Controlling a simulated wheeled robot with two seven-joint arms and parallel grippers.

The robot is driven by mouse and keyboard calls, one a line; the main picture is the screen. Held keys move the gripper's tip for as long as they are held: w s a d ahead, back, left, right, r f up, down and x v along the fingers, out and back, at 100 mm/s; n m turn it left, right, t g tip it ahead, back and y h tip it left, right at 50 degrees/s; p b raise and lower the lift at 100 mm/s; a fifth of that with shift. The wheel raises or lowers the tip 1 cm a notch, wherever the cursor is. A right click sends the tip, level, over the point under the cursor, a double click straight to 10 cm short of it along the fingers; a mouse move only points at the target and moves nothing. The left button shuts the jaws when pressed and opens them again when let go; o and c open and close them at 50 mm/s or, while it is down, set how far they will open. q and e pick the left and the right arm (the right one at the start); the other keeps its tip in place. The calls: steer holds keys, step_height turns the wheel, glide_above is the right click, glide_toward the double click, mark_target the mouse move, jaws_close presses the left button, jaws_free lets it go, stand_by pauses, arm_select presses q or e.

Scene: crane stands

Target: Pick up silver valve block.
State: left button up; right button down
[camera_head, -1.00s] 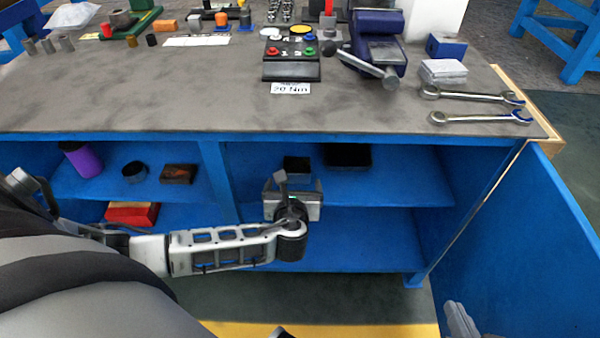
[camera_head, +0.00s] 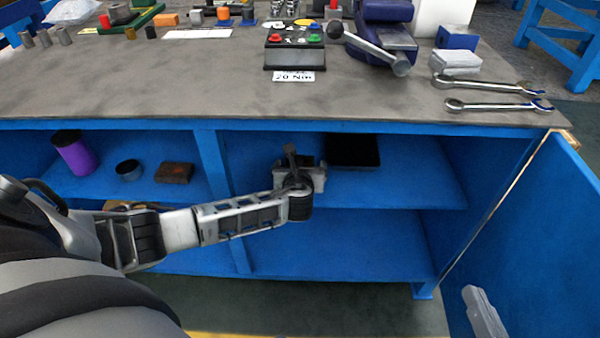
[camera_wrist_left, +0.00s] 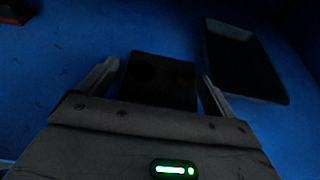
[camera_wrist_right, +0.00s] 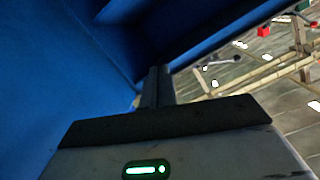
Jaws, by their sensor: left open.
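A block with a dark, shadowed face (camera_wrist_left: 160,82), which I take to be the silver valve block, sits on the blue shelf in the left wrist view. My left gripper (camera_wrist_left: 158,74) is open, with one finger toward each side of the block; whether either touches it I cannot tell. In the head view my left gripper (camera_head: 300,178) reaches into the shelf opening and hides most of the block. My right gripper (camera_wrist_right: 157,88) has its fingers together, with nothing seen between them, beside a blue panel.
A black open tray (camera_head: 353,152) lies right of the block; it also shows in the left wrist view (camera_wrist_left: 240,62). A brown block (camera_head: 174,173), dark ring (camera_head: 128,170) and purple cylinder (camera_head: 76,157) stand in the left bay. The bench top (camera_head: 180,85) overhangs the shelf.

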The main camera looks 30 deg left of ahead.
arm_select(q)
steer(key=c, duration=1.3)
steer(key=shift+r, duration=0.15)
steer(key=shift+c, duration=0.9)
steer(key=shift+r, duration=0.1)
